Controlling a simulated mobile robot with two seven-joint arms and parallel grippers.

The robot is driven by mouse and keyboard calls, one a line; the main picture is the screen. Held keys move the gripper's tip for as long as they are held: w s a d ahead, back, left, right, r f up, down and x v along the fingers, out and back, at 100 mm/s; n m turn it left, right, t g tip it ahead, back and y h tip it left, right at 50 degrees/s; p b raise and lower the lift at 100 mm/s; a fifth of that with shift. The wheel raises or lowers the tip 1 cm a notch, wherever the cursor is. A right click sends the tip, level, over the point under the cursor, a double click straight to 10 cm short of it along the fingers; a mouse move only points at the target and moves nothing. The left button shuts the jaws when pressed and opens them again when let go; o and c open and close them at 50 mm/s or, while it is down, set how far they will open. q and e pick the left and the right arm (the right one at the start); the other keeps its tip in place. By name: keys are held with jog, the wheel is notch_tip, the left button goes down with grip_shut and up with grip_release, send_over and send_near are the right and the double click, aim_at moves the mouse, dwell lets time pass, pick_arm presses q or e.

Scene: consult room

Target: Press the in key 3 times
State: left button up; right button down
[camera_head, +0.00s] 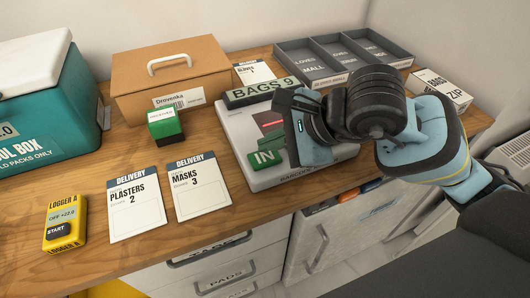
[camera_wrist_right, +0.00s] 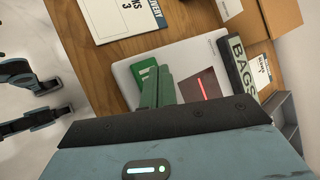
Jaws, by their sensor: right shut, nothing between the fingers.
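The green IN key (camera_head: 265,157) is on the front left part of the pale barcode unit (camera_head: 290,176). In the right wrist view the key (camera_wrist_right: 143,74) shows partly behind the fingers. My right gripper (camera_head: 279,139) reaches in from the right, above the unit. Its narrow green fingers (camera_wrist_right: 157,86) are closed together and empty, with the tips over or beside the key. I cannot tell whether they touch it. The unit's dark window with a red line (camera_wrist_right: 201,92) is beside the fingers. My left gripper is not in the head view.
Delivery cards for masks (camera_head: 200,187) and plasters (camera_head: 136,208), a green-topped box (camera_head: 165,124) and a yellow logger (camera_head: 64,222) lie to the left. Grey trays (camera_head: 311,68) and a ZIP bags box (camera_head: 440,88) are behind.

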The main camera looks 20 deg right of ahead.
aim_at(271, 158)
jog(key=shift+r+p, duration=0.7)
jog(key=shift+r, duration=0.5)
jog(key=shift+r+p, duration=0.8)
jog(key=shift+r, duration=0.55)
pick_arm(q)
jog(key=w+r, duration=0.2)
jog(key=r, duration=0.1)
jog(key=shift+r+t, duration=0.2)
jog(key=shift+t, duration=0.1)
pick_arm(e)
jog(key=shift+f, duration=0.1)
